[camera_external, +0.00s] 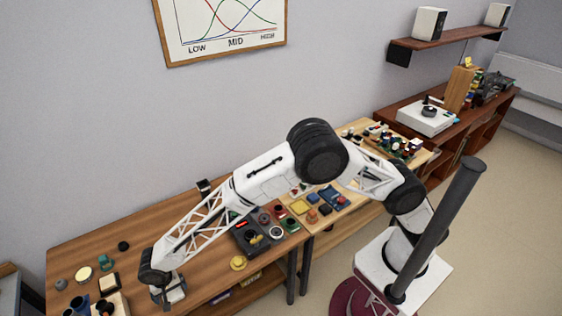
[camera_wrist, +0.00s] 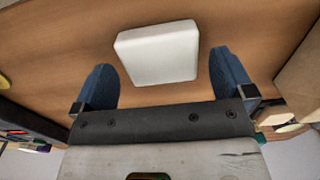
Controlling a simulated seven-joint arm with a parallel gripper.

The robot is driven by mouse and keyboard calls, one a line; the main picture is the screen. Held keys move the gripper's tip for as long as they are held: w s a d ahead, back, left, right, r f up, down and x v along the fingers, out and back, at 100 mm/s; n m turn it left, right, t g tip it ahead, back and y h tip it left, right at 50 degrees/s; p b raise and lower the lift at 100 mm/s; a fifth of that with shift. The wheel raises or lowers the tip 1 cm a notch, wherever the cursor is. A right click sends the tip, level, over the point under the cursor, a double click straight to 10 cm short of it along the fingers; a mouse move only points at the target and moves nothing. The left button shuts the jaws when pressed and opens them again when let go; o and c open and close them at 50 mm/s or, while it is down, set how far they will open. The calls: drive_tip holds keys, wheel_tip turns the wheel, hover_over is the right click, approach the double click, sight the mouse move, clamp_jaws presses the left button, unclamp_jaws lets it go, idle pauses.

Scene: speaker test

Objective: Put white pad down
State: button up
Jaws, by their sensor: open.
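The white pad (camera_wrist: 158,52), a pale block with rounded corners, shows in the wrist view against the brown wooden table top (camera_wrist: 60,45). My gripper (camera_wrist: 160,62) is open, with one blue finger on each side of the pad. There is a visible gap between each finger and the pad. In the external view my gripper (camera_external: 168,294) is low over the left front part of the table (camera_external: 205,272). I cannot clearly tell the pad apart from the gripper there. Whether the pad's underside touches the table is hidden.
A cream-topped block (camera_external: 109,282), a teal piece (camera_external: 105,263) and a round cream disc (camera_external: 83,274) lie left of my gripper. A yellow piece (camera_external: 238,263) lies to its right, before a dark tray (camera_external: 246,243) of parts. Bare wood lies behind the gripper.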

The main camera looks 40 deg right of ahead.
wheel_tip(320, 180, up, 10)
drive_tip(key=shift+r, duration=0.25)
idle(0.3)
idle(0.8)
